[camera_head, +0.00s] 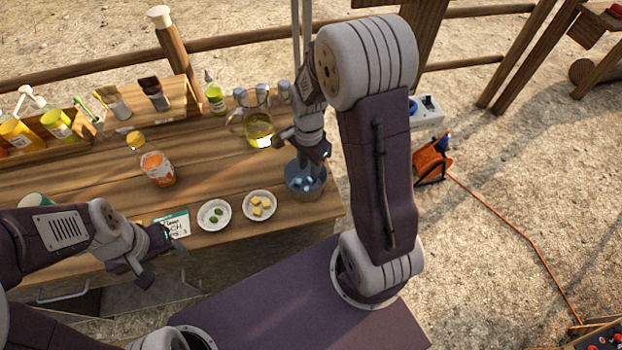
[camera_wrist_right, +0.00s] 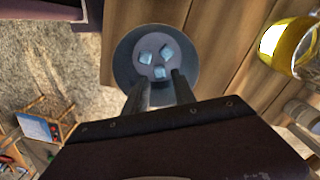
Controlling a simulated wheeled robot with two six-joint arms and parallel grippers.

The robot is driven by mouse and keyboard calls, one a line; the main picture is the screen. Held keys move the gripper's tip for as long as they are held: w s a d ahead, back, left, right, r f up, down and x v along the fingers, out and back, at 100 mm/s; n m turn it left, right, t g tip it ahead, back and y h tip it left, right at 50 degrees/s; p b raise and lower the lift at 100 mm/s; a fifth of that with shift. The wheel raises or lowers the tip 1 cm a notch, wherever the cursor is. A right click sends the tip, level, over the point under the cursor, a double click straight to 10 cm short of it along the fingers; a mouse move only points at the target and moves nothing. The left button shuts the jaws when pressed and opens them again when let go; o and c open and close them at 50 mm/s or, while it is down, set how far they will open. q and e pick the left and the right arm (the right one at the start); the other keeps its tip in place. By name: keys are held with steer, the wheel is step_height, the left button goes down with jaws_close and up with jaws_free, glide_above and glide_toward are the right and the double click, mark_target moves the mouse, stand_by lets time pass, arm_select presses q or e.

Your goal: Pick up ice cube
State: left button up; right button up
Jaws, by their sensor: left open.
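A round grey metal bowl (camera_head: 318,190) stands near the right end of the wooden counter, and it also shows in the right wrist view (camera_wrist_right: 124,62). Three pale blue ice cubes (camera_wrist_right: 146,57) lie on its floor, apart from one another. My right gripper (camera_head: 306,163) points down over the bowl. In the right wrist view its two fingers (camera_wrist_right: 160,78) are apart with nothing between them; one ice cube shows just beyond the gap. How high the tips are above the ice is hard to tell. My left gripper (camera_head: 164,272) is open and empty by the counter's front edge.
Left of the bowl are a dish of yellow pieces (camera_head: 260,206) and a dish of green pieces (camera_head: 214,215). A glass jug of yellow liquid (camera_head: 258,128) stands behind the bowl. An orange-labelled bottle (camera_head: 158,168) and a green bottle (camera_head: 215,95) stand further left.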

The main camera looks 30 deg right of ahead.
steer(key=f, duration=0.5)
steer(key=shift+d+f, duration=0.25)
steer(key=shift+f, duration=0.05)
steer(key=shift+s, duration=0.1)
jaws_close()
steer(key=shift+r, duration=0.1)
step_height(320, 180, up, 10)
steer(key=shift+p, duration=0.4)
